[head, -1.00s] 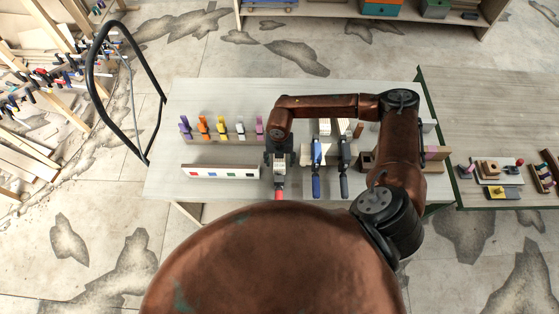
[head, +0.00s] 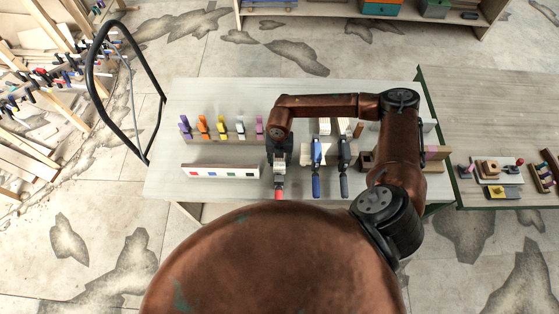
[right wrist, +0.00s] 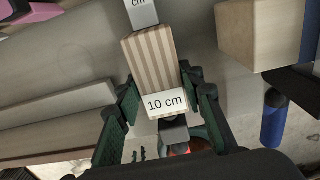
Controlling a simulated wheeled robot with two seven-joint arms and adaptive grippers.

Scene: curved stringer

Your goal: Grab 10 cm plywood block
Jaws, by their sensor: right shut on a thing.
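The plywood block (right wrist: 152,62), striped in light and darker brown, carries a white label reading "10 cm" on its near end in the right wrist view. My right gripper (right wrist: 163,98) is shut on it, with a dark green finger on each side. In the head view my right gripper (head: 280,172) points down over the front part of the table, and the block is mostly hidden there. My left gripper is not in view.
A grey block (right wrist: 142,14) with a "cm" label touches or nearly touches the far end. A pale wooden block (right wrist: 262,35) stands to the right. Blue-handled (head: 316,182) and black-handled (head: 344,182) clamps are close by. A white strip (head: 220,171) with coloured squares lies left.

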